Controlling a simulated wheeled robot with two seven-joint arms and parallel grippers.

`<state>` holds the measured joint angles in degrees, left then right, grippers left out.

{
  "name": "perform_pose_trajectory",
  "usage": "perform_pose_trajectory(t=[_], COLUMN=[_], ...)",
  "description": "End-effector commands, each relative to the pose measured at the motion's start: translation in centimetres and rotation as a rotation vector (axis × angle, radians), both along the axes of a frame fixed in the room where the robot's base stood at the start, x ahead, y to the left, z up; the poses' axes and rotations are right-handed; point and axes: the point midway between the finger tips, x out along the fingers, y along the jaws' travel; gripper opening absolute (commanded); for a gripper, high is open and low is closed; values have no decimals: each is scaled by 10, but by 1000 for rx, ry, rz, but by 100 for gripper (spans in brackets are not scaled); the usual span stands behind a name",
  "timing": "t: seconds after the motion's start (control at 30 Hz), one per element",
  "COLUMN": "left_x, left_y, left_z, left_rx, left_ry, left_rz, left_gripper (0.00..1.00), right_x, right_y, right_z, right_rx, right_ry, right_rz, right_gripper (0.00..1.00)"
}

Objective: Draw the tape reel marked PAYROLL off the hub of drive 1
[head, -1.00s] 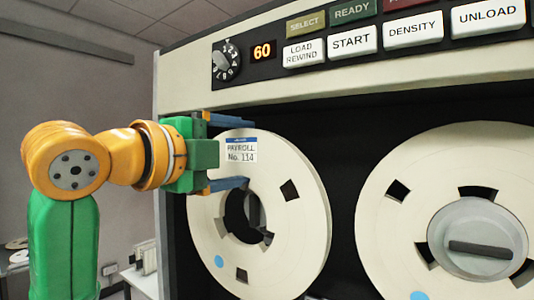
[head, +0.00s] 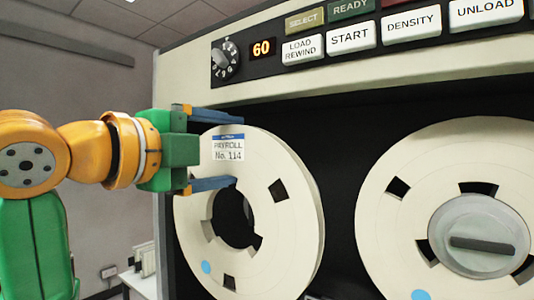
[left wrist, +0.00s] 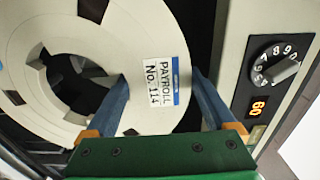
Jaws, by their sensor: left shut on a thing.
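The cream PAYROLL reel (head: 292,225) is at the left of the tape drive, its label reading PAYROLL No. 114. My left gripper (head: 238,151) is shut on the reel's upper-left rim band, one finger at the outer edge and one at the centre hole, with the label between them. The left wrist view shows the reel (left wrist: 55,25) between the blue fingers (left wrist: 160,76). The reel's centre hole is mostly dark, with a grey sliver at its right side; the hub of drive 1 is otherwise hidden. My right gripper is out of view.
A second cream reel (head: 385,235) sits on a grey hub with a knob (head: 480,244) at the right. Above are the cream control panel's buttons, a dial (head: 225,60) and an orange 60 display. A white table (head: 142,282) stands at lower left.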

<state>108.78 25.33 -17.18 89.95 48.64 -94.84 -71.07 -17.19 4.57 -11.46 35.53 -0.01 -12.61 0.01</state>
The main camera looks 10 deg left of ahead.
Motion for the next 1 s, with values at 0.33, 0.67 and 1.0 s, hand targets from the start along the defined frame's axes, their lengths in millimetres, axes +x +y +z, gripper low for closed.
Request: perform_pose_trajectory(t=[0.33, 0.67, 1.0], left_x=[-41, -80, -88], left_y=[15, 29, 32], left_z=[0, 1, 0], left_rx=[-1, -1, -1], left_ry=[-6, -4, -2], left_rz=[0, 1, 0], left_gripper=[0, 0, 0], right_x=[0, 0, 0], right_y=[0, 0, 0], right_z=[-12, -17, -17], right_rx=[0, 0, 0], right_ry=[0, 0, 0], right_rz=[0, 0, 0], right_gripper=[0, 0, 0])
